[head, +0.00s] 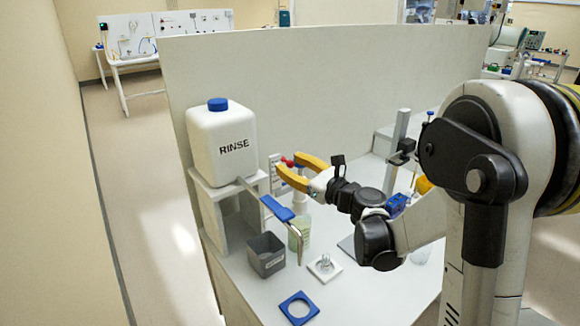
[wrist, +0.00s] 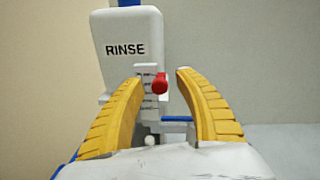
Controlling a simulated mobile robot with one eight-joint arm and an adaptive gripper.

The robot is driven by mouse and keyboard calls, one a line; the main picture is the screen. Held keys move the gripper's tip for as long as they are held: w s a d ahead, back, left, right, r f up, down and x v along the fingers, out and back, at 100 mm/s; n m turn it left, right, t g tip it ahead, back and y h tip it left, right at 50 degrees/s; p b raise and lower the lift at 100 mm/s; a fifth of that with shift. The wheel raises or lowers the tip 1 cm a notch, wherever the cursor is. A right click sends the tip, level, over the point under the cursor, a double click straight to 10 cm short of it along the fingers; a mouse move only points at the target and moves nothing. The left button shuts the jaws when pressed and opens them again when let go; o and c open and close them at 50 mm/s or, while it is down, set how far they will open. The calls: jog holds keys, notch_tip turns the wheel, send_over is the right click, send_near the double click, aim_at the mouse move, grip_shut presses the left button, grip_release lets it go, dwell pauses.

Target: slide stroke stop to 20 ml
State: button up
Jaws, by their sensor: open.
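The red stroke stop (head: 288,161) is a small knob in front of a white scale plate (head: 275,182). In the wrist view the red stop (wrist: 160,83) sits beside the upper part of the scale plate (wrist: 147,98), whose marks are too small to read. My gripper (head: 287,161) is open, with its curved yellow fingers pointing at the scale. In the wrist view the fingertips of my gripper (wrist: 160,76) lie left and right of the stop, with a gap visible on each side. I cannot tell how far the tips are from it in depth.
A white RINSE bottle (head: 222,140) with a blue cap stands on a white stand (head: 206,200) at left. A grey panel (head: 330,80) rises behind.

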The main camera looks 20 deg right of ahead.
jog(key=shift+w+a, duration=0.1)
jog(key=shift+w, duration=0.05)
grip_shut()
jog(key=shift+f+b, duration=0.85)
jog(key=shift+f, duration=0.1)
jog(key=shift+r, duration=0.15)
grip_release()
jog(key=v, duration=1.2)
